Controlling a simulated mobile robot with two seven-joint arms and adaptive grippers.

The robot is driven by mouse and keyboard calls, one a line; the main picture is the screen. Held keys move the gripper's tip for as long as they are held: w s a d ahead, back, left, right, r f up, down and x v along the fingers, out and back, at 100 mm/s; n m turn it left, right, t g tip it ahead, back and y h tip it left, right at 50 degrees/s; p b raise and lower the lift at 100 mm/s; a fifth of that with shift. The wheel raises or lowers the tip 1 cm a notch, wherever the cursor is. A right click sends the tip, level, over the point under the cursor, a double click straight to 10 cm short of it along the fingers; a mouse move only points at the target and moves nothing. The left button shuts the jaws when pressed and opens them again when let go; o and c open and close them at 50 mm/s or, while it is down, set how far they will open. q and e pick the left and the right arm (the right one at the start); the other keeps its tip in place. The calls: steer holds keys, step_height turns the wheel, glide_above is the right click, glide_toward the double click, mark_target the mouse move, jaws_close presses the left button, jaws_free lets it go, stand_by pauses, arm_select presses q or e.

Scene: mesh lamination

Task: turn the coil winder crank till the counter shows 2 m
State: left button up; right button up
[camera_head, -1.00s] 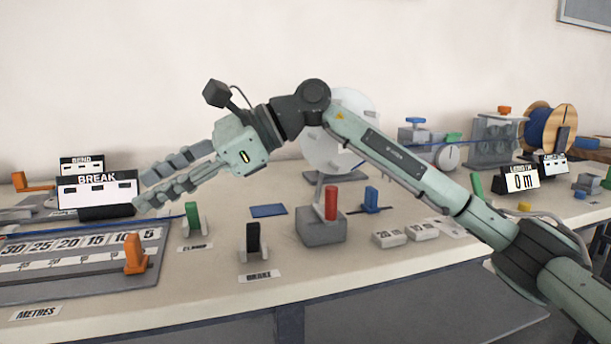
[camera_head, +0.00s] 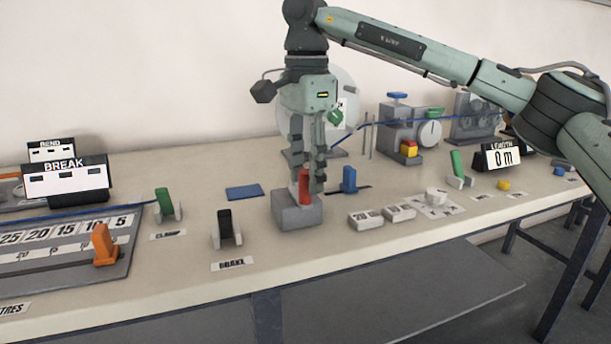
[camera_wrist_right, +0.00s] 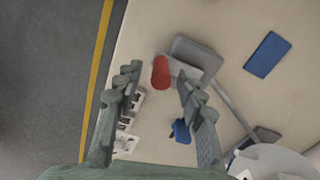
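The coil winder has a grey block (camera_head: 297,213) with an upright red crank handle (camera_head: 304,187) and a pale round disc (camera_head: 343,108) behind it. The counter (camera_head: 499,157) stands further right and reads 0 m. My right gripper (camera_head: 308,188) points down over the red handle, its fingers partly covering the handle and disc. In the right wrist view the fingers (camera_wrist_right: 158,84) are open, and the red handle (camera_wrist_right: 160,72) shows between their tips. I cannot tell whether they touch it. My left gripper is not in view.
A blue lever (camera_head: 349,180) stands just right of the block. White number tiles (camera_head: 366,219) lie in front of it. A black brake lever (camera_head: 226,224) and a green clamp lever (camera_head: 163,202) stand to the left. A flat blue plate (camera_head: 244,192) lies between.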

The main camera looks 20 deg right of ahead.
steer(key=shift+f, duration=0.55)
steer(key=shift+c, duration=0.2)
jaws_close()
steer(key=shift+a, duration=0.15)
